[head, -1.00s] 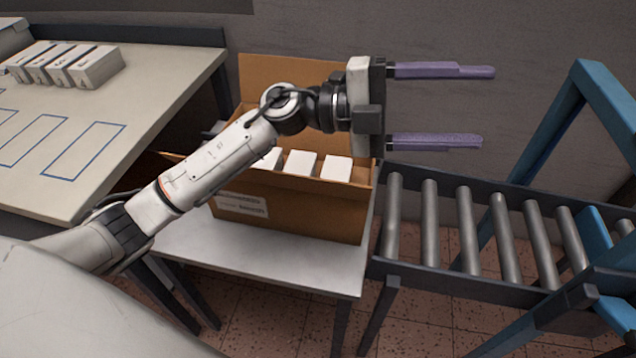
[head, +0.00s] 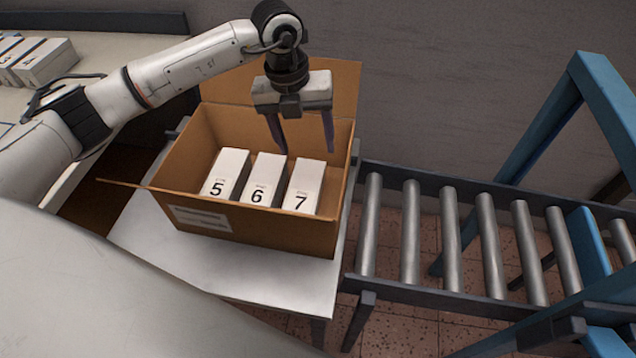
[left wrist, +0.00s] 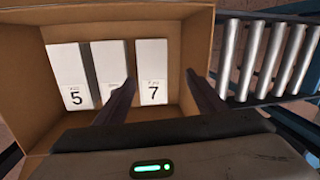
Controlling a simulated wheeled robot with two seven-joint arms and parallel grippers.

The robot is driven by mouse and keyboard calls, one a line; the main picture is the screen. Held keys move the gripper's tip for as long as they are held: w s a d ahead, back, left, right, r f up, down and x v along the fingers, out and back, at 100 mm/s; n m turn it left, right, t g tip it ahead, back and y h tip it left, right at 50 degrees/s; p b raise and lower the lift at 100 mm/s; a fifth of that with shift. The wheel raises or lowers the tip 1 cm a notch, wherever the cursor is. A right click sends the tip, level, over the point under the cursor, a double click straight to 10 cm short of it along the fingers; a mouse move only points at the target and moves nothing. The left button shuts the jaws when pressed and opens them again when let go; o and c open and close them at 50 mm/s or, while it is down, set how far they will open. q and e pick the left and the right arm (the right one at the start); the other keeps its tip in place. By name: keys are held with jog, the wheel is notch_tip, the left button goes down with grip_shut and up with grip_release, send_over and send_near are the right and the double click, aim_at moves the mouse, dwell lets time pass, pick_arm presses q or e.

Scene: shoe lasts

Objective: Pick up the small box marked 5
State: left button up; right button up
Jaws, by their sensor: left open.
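The small white box marked 5 (head: 226,174) stands at the left of a row of three in an open cardboard carton (head: 250,228). Beside it are the boxes marked 6 (head: 264,178) and 7 (head: 305,187). In the left wrist view the box marked 5 (left wrist: 69,75) is at the left, clear of the fingers. My left gripper (head: 306,148) is open and points down over the back right of the carton. In the left wrist view its fingers (left wrist: 162,88) stand either side of box 7 (left wrist: 152,70), with one finger partly hiding box 6. My right gripper is not in view.
The carton's flaps are open and it stands on a small white table (head: 297,282). A roller conveyor (head: 448,240) with a blue frame (head: 596,95) is to the right. More small boxes (head: 40,62) stand on the table at upper left.

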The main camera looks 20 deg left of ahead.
aim_at(305, 186)
pick_arm(q)
jog(key=shift+m+g+y, duration=0.4)
jog(key=shift+m+y, duration=0.1)
jog(key=shift+m, duration=0.2)
jog(key=f, duration=0.1)
jog(key=s+f, duration=0.2)
jog(key=f, duration=0.1)
notch_tip(305, 186, down, 5)
jog(key=shift+s+d+r, duration=0.1)
jog(key=shift+r, duration=0.05)
jog(key=shift+w+f+p, duration=0.2)
jog(key=shift+f+p, duration=0.35)
jog(key=shift+f, duration=2.2)
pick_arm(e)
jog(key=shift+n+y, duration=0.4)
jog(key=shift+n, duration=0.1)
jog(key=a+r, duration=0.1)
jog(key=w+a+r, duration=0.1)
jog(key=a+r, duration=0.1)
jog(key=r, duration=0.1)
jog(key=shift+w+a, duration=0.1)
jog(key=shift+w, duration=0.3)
pick_arm(q)
jog(key=shift+c, duration=0.3)
jog(key=c, duration=0.9)
